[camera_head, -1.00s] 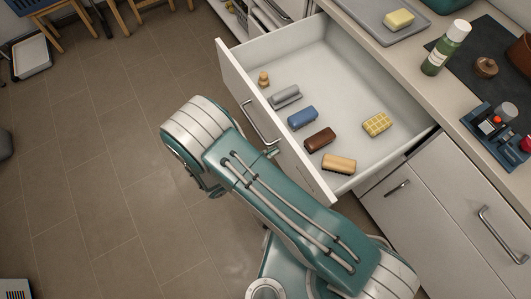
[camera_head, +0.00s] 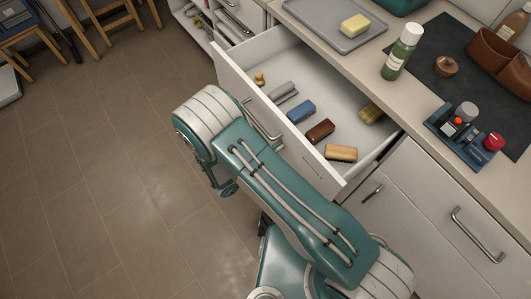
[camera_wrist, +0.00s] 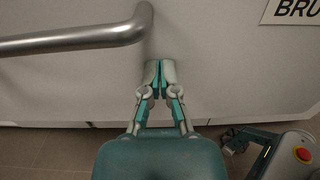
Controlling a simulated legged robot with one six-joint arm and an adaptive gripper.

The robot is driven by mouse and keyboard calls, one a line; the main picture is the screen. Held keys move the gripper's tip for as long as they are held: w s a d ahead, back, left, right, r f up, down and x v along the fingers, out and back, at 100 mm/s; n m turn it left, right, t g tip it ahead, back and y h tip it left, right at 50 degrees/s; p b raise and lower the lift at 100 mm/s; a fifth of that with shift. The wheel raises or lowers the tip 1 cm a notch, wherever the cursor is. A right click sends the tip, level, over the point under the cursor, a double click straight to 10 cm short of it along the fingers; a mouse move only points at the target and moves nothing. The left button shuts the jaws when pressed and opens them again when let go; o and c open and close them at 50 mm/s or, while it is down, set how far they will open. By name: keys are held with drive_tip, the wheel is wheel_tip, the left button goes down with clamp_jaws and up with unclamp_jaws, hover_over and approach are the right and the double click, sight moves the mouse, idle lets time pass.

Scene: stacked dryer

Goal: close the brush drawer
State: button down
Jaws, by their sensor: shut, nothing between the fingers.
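The brush drawer (camera_head: 285,128) stands partly open below the counter, with brushes inside. Its front and bar handle (camera_head: 262,119) face my arm; the handle (camera_wrist: 70,40) also crosses the upper left of the wrist view. In the wrist view, my gripper (camera_wrist: 160,66) is shut and empty, its fingertips at the drawer front (camera_wrist: 225,75), just below the handle's right end. Whether they touch is hard to tell. A label reading "BRU" (camera_wrist: 292,10) shows at the top right. In the head view, my arm hides the gripper.
Inside lie a blue brush (camera_head: 301,111), a dark brown brush (camera_head: 320,131), a tan brush (camera_head: 340,153) and other pieces. A green bottle (camera_head: 402,52), a grey tray (camera_head: 330,22) and a blue caddy (camera_head: 466,137) stand on the counter. The floor (camera_head: 90,170) at left is clear.

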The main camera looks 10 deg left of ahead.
hover_over(330, 118)
drive_tip(key=shift+s, duration=0.1)
drive_tip(key=shift+d, duration=0.15)
idle(0.4)
drive_tip(key=shift+s+a, duration=0.15)
drive_tip(key=shift+a, duration=0.15)
drive_tip(key=v, duration=1.3)
drive_tip(key=shift+a+f, duration=0.15)
drive_tip(key=shift+s, duration=0.3)
